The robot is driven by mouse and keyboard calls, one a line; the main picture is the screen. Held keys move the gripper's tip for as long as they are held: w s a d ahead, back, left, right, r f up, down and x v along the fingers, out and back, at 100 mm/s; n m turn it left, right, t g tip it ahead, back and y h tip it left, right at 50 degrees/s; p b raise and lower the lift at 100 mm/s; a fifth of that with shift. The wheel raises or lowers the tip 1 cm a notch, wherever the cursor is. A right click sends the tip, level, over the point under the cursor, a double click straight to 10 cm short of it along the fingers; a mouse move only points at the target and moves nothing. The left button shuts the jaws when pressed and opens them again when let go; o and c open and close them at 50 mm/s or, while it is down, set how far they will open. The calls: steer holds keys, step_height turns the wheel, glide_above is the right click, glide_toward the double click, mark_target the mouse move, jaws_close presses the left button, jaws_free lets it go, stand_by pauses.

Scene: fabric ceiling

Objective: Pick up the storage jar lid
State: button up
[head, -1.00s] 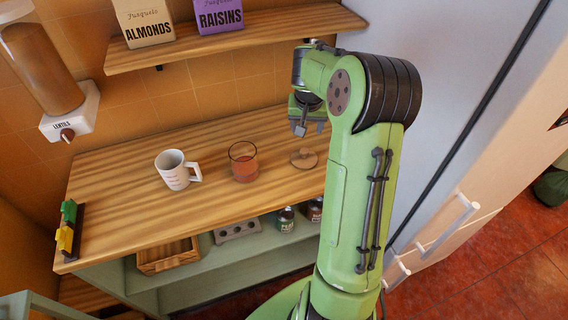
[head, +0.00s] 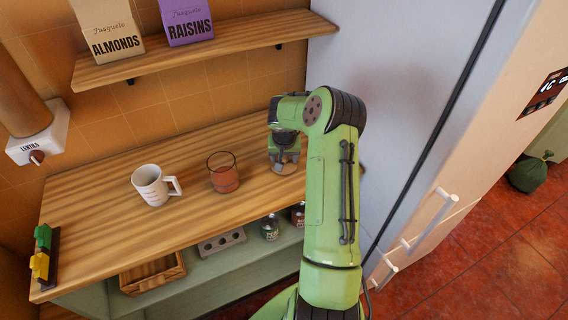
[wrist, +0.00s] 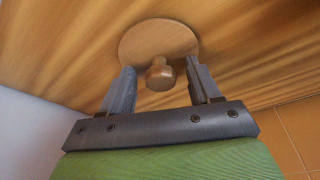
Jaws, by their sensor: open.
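The storage jar lid (wrist: 158,40) is a round wooden disc with a knob (wrist: 160,74), lying on the wooden counter with the knob up. In the head view the lid (head: 285,168) is at the right part of the counter, partly hidden by my gripper (head: 284,158). In the wrist view my gripper (wrist: 160,82) is open, its two fingers on either side of the knob with gaps to each. I cannot tell whether the fingertips are level with the knob or still above it.
A glass with reddish contents (head: 222,173) stands left of the lid, and a white mug (head: 153,186) farther left. A shelf (head: 200,53) with boxes hangs above the counter (head: 90,225). A pale tall panel (head: 365,80) stands close on the right.

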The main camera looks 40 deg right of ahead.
steer(key=shift+a, duration=0.1)
steer(key=shift+c, duration=0.3)
steer(key=c, duration=1)
steer(key=shift+r, duration=0.1)
steer(key=shift+c, duration=0.2)
